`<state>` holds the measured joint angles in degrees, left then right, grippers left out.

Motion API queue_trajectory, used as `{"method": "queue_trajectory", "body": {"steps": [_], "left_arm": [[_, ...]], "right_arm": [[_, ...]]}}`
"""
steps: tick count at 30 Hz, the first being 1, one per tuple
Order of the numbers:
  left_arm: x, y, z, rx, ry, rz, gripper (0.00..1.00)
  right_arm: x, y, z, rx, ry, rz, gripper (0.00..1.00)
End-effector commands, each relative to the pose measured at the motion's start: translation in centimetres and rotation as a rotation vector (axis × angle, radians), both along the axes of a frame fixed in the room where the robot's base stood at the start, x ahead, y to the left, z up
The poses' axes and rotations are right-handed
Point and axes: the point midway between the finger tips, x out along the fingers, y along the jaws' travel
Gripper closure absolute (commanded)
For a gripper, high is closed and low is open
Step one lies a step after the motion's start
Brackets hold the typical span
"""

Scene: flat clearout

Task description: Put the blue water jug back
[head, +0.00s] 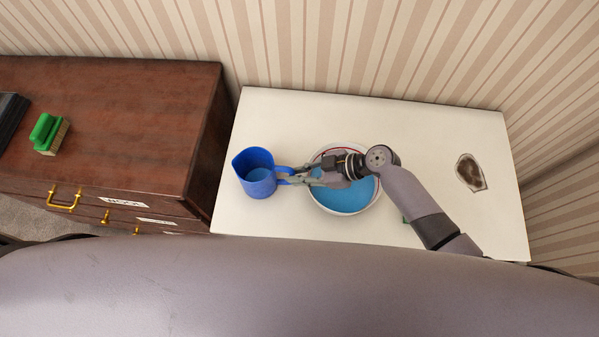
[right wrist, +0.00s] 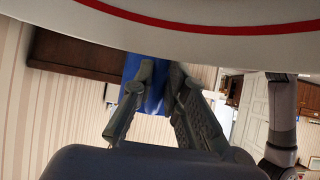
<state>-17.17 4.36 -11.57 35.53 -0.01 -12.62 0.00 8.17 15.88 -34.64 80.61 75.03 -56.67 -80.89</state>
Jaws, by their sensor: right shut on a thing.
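In the right wrist view the fingers (right wrist: 158,105) close on a blue part of the jug (right wrist: 153,98). I cannot tell whether the jug's base touches the table. My left gripper is not in view.
A white basin (head: 345,209) with a red line and blue liquid stands under my right gripper and forearm. A dark-brown patch (head: 470,173) lies on the white table (head: 420,112) at right. A brown dresser (head: 150,95) at left holds a green brush (head: 47,132).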

Motion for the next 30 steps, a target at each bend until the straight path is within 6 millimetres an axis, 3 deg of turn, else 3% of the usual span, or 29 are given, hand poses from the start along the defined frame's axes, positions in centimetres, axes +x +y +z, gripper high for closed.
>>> {"method": "queue_trajectory", "body": {"steps": [5, 6, 14, 26, 30], "left_arm": [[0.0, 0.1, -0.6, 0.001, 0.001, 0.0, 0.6], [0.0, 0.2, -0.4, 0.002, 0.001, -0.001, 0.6], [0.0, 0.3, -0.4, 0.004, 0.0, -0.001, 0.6], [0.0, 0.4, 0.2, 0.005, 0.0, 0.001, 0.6], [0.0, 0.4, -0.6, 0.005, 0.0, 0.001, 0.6]], "right_arm": [[0.0, 0.0, -0.4, 0.0, -0.001, 0.001, 1.0], [0.0, 0.0, -0.3, -0.001, 0.0, 0.0, 0.85], [0.0, 0.0, -0.2, -0.001, 0.0, 0.0, 0.68], [0.0, 0.0, 0.2, 0.0, 0.0, 0.0, 0.67], [0.0, -1.7, 0.8, -0.003, -0.003, 0.001, 0.67]]}}
